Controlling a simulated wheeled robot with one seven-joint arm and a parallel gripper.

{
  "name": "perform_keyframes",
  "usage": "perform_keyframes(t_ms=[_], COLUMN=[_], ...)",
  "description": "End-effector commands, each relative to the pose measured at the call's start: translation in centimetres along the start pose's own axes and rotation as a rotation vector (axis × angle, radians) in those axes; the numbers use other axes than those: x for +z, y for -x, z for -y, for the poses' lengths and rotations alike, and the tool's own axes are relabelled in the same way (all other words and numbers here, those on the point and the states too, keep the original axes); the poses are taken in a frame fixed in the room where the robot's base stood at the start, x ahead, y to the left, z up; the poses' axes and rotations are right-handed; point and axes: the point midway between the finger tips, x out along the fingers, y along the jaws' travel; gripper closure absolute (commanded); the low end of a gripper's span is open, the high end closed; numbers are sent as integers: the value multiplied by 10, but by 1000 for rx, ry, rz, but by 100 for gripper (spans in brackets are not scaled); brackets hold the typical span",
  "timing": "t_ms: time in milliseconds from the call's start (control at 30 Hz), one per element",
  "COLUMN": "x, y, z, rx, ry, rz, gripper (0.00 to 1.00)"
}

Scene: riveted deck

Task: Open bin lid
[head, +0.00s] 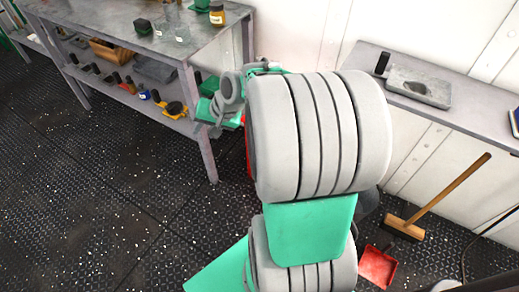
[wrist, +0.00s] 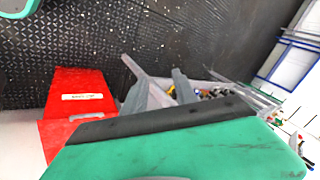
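The bin is red with a white label (wrist: 82,97) and stands by a pale wall at the left of the wrist view (wrist: 75,82). In the head view only a red sliver of it (head: 248,152) shows behind my arm. I cannot tell the lid clearly from the body; no opening into the bin is seen. My gripper (wrist: 163,76) shows as two dark grey fingers, apart with nothing between them, to the right of the bin and clear of it. My green hand covers the lower wrist view and the bin's near part.
A metal workbench (head: 188,45) with loaded shelves stands left of my arm. A wall shelf (head: 455,116) holds a grey tray (head: 420,86). A broom (head: 440,195) and red dustpan (head: 377,266) are at right. The dark floor at left is clear.

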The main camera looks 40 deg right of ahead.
Motion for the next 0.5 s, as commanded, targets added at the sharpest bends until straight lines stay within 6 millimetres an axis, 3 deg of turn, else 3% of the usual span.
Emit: perform_keyframes(t_ms=[33, 167, 200, 300, 400, 500], x=[-8, -49, -59, -79, -89, -92], y=[-57, -118, -131, -146, -143, -135], z=[-49, -134, -165, -237, -291, -315], rx=[-59, -282, -360, -558, -720, -810], ry=[-142, -528, -649, -919, -1107, -1196], rz=[-26, -122, -156, -238, -302, -333], gripper=[66, 66, 66, 66, 66, 66])
